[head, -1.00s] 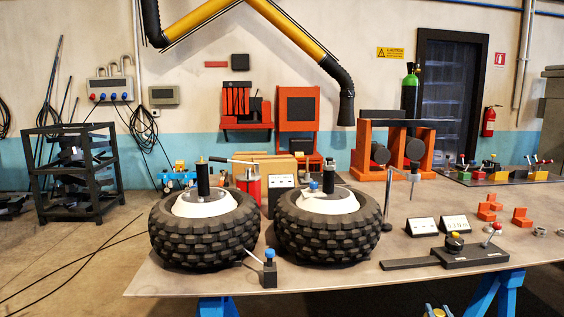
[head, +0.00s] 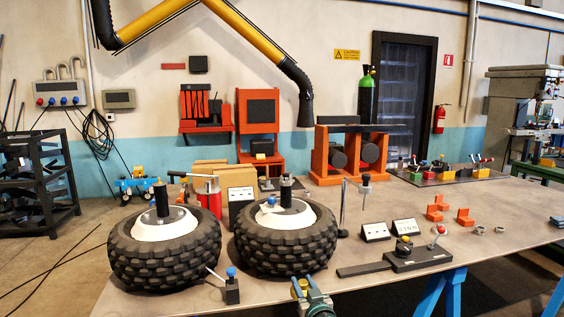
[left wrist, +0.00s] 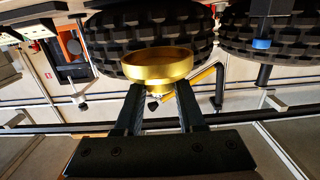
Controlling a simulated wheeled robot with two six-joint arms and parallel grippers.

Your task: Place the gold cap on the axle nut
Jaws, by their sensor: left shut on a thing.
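The gold cap (left wrist: 158,66) is a shallow round cup with a stem. My left gripper (left wrist: 159,92) is shut on that stem, below the tyre tread that fills the top of the left wrist view. In the head view my left gripper (head: 312,297) is at the bottom edge, in front of the right wheel (head: 286,242). The left wheel (head: 165,252) lies beside it. Both have white hubs with a dark upright post (head: 161,198) at the centre. I cannot make out which part is the axle nut. My right gripper is not in view.
A small stand with a blue knob (head: 232,288) is in front of the wheels. A dark lever fixture (head: 403,259) and two small panels (head: 375,232) stand to the right. Orange brackets (head: 437,208) lie farther right.

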